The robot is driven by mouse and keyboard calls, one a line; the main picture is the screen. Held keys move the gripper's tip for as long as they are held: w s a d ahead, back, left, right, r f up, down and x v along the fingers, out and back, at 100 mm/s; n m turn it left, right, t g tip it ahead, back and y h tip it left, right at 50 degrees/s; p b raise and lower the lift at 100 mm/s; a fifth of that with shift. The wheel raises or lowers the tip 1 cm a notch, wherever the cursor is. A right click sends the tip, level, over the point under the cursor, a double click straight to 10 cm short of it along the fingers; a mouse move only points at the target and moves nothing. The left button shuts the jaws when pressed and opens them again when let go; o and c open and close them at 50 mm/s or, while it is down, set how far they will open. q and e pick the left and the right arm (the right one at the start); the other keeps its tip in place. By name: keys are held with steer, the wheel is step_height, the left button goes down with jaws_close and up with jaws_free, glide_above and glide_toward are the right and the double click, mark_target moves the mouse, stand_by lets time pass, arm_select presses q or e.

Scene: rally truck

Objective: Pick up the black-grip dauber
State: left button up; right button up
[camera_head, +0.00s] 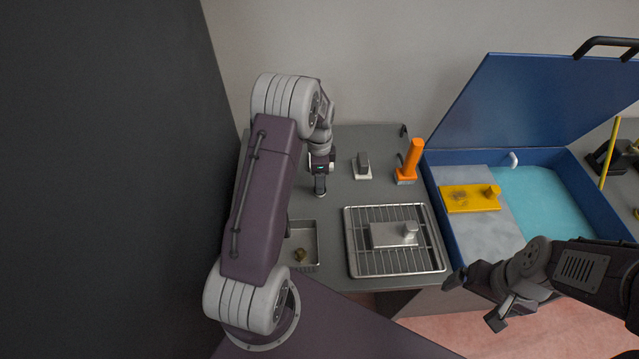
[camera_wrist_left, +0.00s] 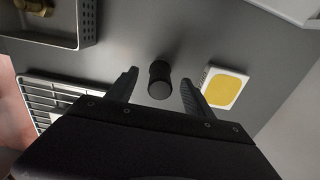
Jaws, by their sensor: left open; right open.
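The black-grip dauber (camera_head: 320,185) stands upright on the grey counter, a dark grip with a paler foot in the head view. In the left wrist view the dauber (camera_wrist_left: 160,78) shows as a black cylinder between the two fingers. My left gripper (camera_head: 320,164) is over it, its fingers partly hidden by the wrist in the head view. The jaws are open, with a gap visible on each side of the grip. My right gripper (camera_head: 474,300) is open and empty in front of the blue bin, away from the dauber.
A small metal tray (camera_head: 317,243) with a brass piece and a wire rack (camera_head: 354,240) holding a metal block lie in front. A grey-knobbed block (camera_head: 362,167) and an orange-handled tool (camera_head: 411,158) stand to the right. An open blue bin (camera_head: 432,187) is farther right.

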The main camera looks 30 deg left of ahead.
arm_select(q)
steer(key=shift+w+d+f, duration=0.1)
steer(key=shift+w+f, duration=0.05)
steer(key=shift+f, duration=1.3)
steer(key=c, duration=0.6)
jaws_close()
steer(key=shift+r, duration=0.1)
steer(key=shift+r, duration=0.3)
steer(key=r, duration=0.2)
steer(key=w+r+b, duration=0.1)
steer(key=shift+d+r, duration=0.4)
steer(key=w+d+r, duration=0.6)
steer(key=d, duration=0.2)
steer(key=shift+w+r+b, duration=0.25)
steer(key=shift+b, duration=0.1)
